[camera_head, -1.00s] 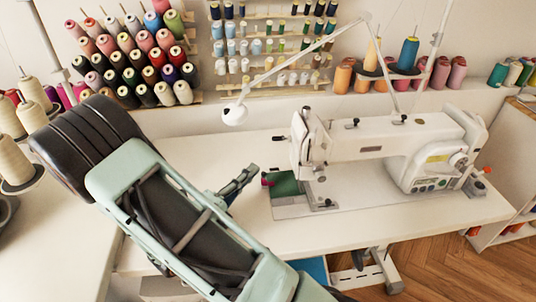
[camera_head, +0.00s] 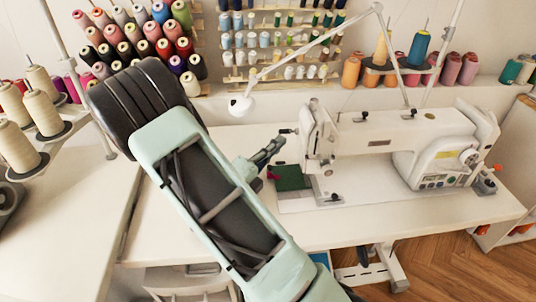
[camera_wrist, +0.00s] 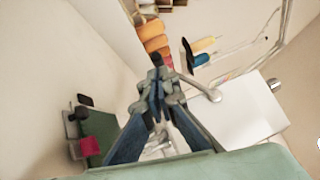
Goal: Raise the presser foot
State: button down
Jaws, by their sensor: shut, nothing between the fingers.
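The white sewing machine (camera_head: 400,138) stands on the right of the table, with its needle end toward the left. A small dark-tipped lever (camera_head: 287,131) sticks out from that end. The presser foot is too small to make out in the head view. My gripper (camera_head: 280,145) is shut and empty, just left of the needle end and close below the lever; I cannot tell whether they touch. In the wrist view my gripper's fingertips (camera_wrist: 157,62) are together, with the white machine body (camera_wrist: 235,120) to the right.
Green cloth (camera_head: 290,178) lies at the machine's left, below my gripper. A white lamp (camera_head: 240,104) hangs above the table. Thread cones (camera_head: 42,88) stand at left, and spool racks line the wall. The white tabletop (camera_head: 380,220) in front of the machine is clear.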

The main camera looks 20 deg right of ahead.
jog(key=shift+w+d, duration=0.2)
jog(key=shift+d, duration=0.2)
jog(key=shift+w+r+m+h+p, duration=0.3)
jog(key=shift+m+h+p, duration=0.1)
jog(key=shift+m+p, duration=0.1)
jog(key=shift+w+r+m+h+p, duration=1.55)
jog(key=shift+r+m+p, duration=0.65)
jog(key=shift+r+p, duration=0.95)
jog(key=s+a+f, duration=0.1)
jog(key=s+a, duration=0.4)
jog(key=a, duration=0.6)
jog(key=shift+g, duration=0.3)
